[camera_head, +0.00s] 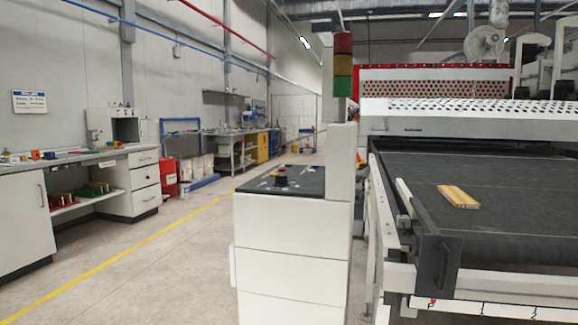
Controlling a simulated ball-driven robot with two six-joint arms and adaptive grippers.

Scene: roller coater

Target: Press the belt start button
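A white control cabinet (291,235) stands in the middle, left of the conveyor. Its dark sloped top panel (312,187) carries a red mushroom-shaped button (281,171) and a few small controls too small to tell apart. I cannot tell which of them is the belt start button. The dark conveyor belt (510,190) lies at the right, with a wooden board (458,196) flat on it near its front end. Neither of my grippers is in view.
A signal tower (343,65) with red, yellow and green sections rises behind the panel. White workbenches (130,190) line the left wall, with a red drum (168,178) beyond them. Open floor (160,270) with a yellow line lies left of the cabinet.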

